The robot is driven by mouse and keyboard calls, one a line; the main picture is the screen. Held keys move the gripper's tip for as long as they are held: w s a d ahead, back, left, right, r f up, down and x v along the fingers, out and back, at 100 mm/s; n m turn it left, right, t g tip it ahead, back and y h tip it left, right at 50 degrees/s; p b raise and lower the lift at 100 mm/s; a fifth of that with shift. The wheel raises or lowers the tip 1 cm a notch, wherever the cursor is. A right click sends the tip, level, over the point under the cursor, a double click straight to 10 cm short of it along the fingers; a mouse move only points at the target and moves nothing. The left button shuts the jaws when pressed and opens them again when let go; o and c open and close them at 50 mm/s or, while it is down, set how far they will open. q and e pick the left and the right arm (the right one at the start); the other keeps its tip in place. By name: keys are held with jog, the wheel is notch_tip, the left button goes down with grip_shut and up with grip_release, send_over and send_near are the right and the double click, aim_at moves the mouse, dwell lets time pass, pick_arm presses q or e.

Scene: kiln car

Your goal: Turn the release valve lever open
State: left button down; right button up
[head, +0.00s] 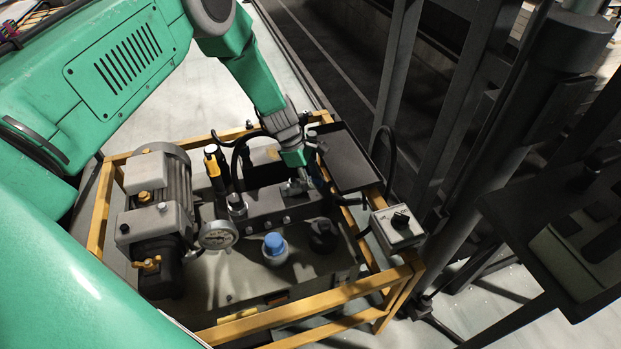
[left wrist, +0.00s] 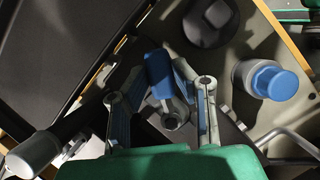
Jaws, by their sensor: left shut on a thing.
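The release valve lever shows in the left wrist view as a short blue handle (left wrist: 159,72) on a grey round pivot (left wrist: 173,119). My left gripper (left wrist: 158,75) is shut on it, with one finger along each side of the blue handle. In the head view my left gripper (head: 316,168) reaches down over the dark valve block (head: 268,208) in the yellow-framed power unit. The wrist and fingers hide most of the lever there, so its angle is hard to tell. My right gripper is not in view.
A yellow frame (head: 290,302) surrounds the unit. A motor (head: 160,190), a pressure gauge (head: 217,235), a blue cap (head: 274,243) and a black cap (head: 323,234) stand around the block. A dark tray (head: 347,160), a switch box (head: 397,228) and black hoses are close on the right.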

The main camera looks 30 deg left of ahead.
pick_arm(q)
jog(key=n, duration=0.2)
jog(key=w+a+n+t+p, duration=0.1)
jog(key=shift+w+n+y, duration=0.25)
jog(key=shift+n+y, duration=0.15)
jog(key=shift+w+a+f+n+t+y+p, duration=0.1)
jog(key=shift+w+a+n+t+y+p, duration=0.15)
jog(key=shift+n, duration=0.55)
jog(key=shift+w+a+n+t+y+p, duration=0.15)
jog(key=shift+w+a+n+t+p, duration=0.2)
jog(key=shift+n, duration=0.45)
jog(key=c, duration=1.3)
grip_release()
jog(key=shift+c, duration=0.2)
